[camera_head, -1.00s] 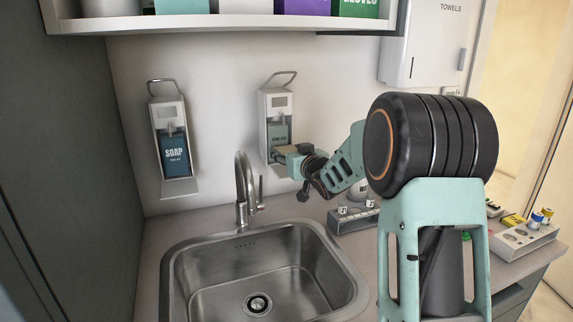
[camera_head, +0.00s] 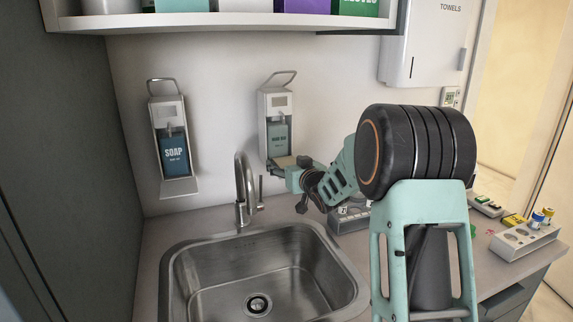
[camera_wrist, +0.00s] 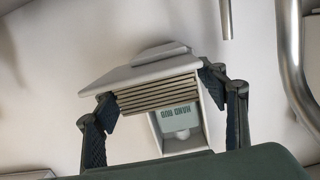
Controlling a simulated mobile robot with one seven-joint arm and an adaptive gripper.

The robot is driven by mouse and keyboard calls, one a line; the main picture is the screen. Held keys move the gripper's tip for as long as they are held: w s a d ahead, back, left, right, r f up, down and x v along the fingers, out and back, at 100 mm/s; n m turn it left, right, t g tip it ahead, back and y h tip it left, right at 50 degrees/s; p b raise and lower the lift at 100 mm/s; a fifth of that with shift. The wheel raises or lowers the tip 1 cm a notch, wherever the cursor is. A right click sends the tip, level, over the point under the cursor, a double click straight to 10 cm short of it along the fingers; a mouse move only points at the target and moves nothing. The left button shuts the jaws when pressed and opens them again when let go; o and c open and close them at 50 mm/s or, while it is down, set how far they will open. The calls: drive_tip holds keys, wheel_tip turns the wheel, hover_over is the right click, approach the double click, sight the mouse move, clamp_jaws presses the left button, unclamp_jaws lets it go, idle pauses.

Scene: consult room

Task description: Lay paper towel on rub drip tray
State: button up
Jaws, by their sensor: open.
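The hand rub dispenser (camera_head: 278,103) hangs on the wall, right of the soap dispenser. Its bottle label shows inverted in the wrist view (camera_wrist: 184,118). At its lower end is a pale slab with a beige ribbed face (camera_wrist: 160,92), apparently the drip tray area; a tan surface shows there in the head view (camera_head: 284,161). I cannot tell whether a paper towel lies on it, and I make out no separate towel. My gripper (camera_wrist: 160,95) is open, one finger either side of the ribbed face. In the head view my wrist partly hides this spot.
The soap dispenser (camera_head: 174,152) is to the left. The tap (camera_head: 244,190) and steel sink (camera_head: 255,265) are below. A small rack (camera_head: 350,219) stands on the counter below my arm. A holder with batteries (camera_head: 525,239) is at right. The towel dispenser (camera_head: 424,45) is above right.

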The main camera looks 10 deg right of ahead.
drive_tip(key=shift+r+p, duration=0.3)
drive_tip(key=b+v, duration=0.1)
drive_tip(key=v, duration=1.1)
drive_tip(key=shift+d+f, duration=0.1)
drive_tip(key=shift+f, duration=0.05)
